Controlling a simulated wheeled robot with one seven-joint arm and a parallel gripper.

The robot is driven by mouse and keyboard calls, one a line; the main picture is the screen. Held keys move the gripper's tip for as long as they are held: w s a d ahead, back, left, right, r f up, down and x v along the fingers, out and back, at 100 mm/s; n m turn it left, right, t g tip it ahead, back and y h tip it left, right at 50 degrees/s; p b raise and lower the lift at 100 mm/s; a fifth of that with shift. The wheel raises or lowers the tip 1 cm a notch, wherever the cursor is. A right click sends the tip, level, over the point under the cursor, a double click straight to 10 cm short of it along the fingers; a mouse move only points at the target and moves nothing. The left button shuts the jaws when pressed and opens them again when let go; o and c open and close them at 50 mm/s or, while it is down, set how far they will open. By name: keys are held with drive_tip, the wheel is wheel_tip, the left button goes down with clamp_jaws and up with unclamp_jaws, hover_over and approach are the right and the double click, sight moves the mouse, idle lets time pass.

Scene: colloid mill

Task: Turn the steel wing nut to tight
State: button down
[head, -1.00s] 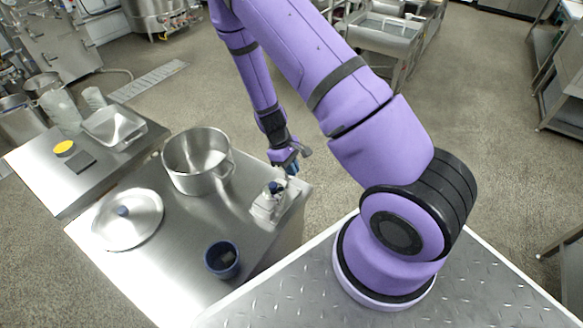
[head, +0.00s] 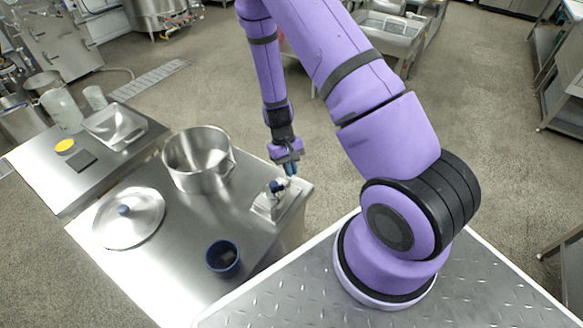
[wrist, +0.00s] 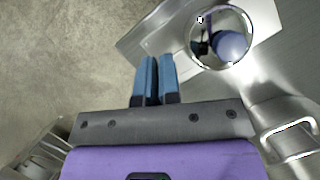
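My gripper (head: 291,168) hangs just above and right of the fitting in the head view. In the wrist view its blue fingers (wrist: 156,62) are close together with nothing visible between them, apart from the round part.
A steel pot (head: 198,160), a lid (head: 129,218) with a blue knob and a dark blue cup (head: 223,258) stand on the table (head: 180,225). A second table to the left holds a steel tray (head: 114,127). Floor is open beyond the table's right edge.

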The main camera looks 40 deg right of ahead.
drive_tip(key=m, duration=0.2)
drive_tip(key=m+y, duration=0.1)
drive_tip(key=m+t+y, duration=0.1)
drive_tip(key=m, duration=0.1)
drive_tip(key=shift+w+a+m, duration=0.3)
drive_tip(key=shift+w+a, duration=0.05)
drive_tip(key=shift+a, duration=0.05)
drive_tip(key=m, duration=0.2)
drive_tip(key=m+t+y, duration=0.1)
drive_tip(key=m, duration=0.1)
drive_tip(key=m+t, duration=0.1)
drive_tip(key=m, duration=0.1)
drive_tip(key=shift+w+a+m+y, duration=0.25)
drive_tip(key=shift+w+m+y, duration=0.05)
drive_tip(key=shift+w, duration=0.1)
drive_tip(key=c, duration=1.3)
unclamp_jaws()
drive_tip(key=v, duration=1)
drive_tip(key=shift+d+r, duration=0.15)
drive_tip(key=shift+r, duration=0.2)
drive_tip(key=shift+r, duration=0.1)
